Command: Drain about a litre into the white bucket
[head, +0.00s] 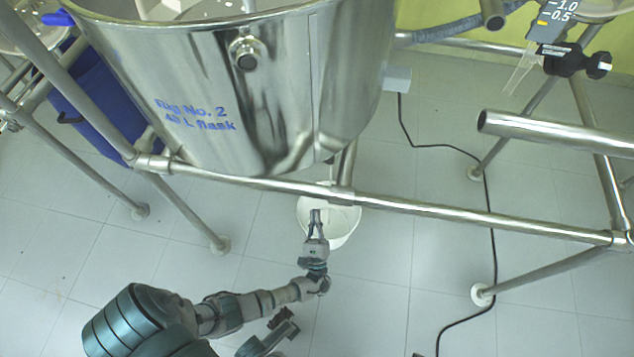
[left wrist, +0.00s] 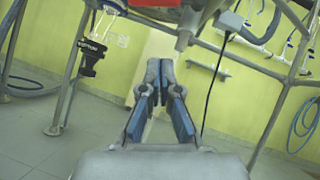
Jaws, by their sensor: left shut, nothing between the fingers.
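The white bucket (head: 345,225) stands on the floor under the steel frame. It is partly hidden by a frame rail and by my left gripper (head: 315,215). My left gripper is shut and empty; in the head view it overlaps the bucket's left part, and its height above it is unclear. Its fingers also show in the left wrist view (left wrist: 159,75), their tips together. The large steel vessel (head: 285,95) marked Rig No. 2 hangs above and behind the bucket. My right gripper is not seen.
A horizontal steel rail (head: 450,215) crosses between me and the vessel. A rail end (head: 490,122) points out at the right. A black cable (head: 492,240) runs over the tiles. A blue container (head: 95,105) stands behind the left frame legs. The floor in front is mostly clear.

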